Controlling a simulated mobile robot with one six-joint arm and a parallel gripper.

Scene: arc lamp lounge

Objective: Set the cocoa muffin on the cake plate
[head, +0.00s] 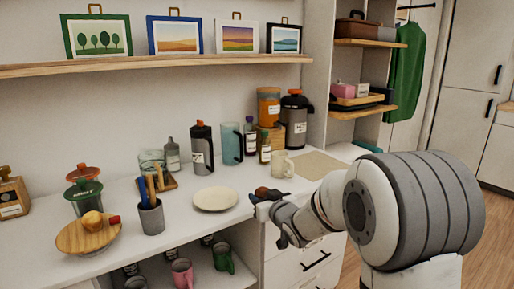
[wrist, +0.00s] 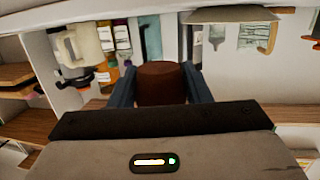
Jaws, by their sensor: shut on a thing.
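The cocoa muffin (wrist: 161,82) is dark brown and sits between the two blue-grey fingers of my gripper (wrist: 161,90) in the wrist view. In the head view my gripper (head: 263,195) is shut on it, and the muffin's brown top (head: 262,190) shows above the fingers. It is held by the counter's front edge, to the right of the round cream plate (head: 215,199), which I take as the cake plate. That plate is empty and lies flat on the counter. A pale plate edge (wrist: 232,14) shows at the top of the wrist view.
A wooden plate (head: 75,240) with a yellow-brown bun and a red item stands at the left, beside a grey utensil cup (head: 151,217). A cream mug (head: 282,164), bottles and a press (head: 202,148) stand behind. Drawers and a mug shelf lie below the counter.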

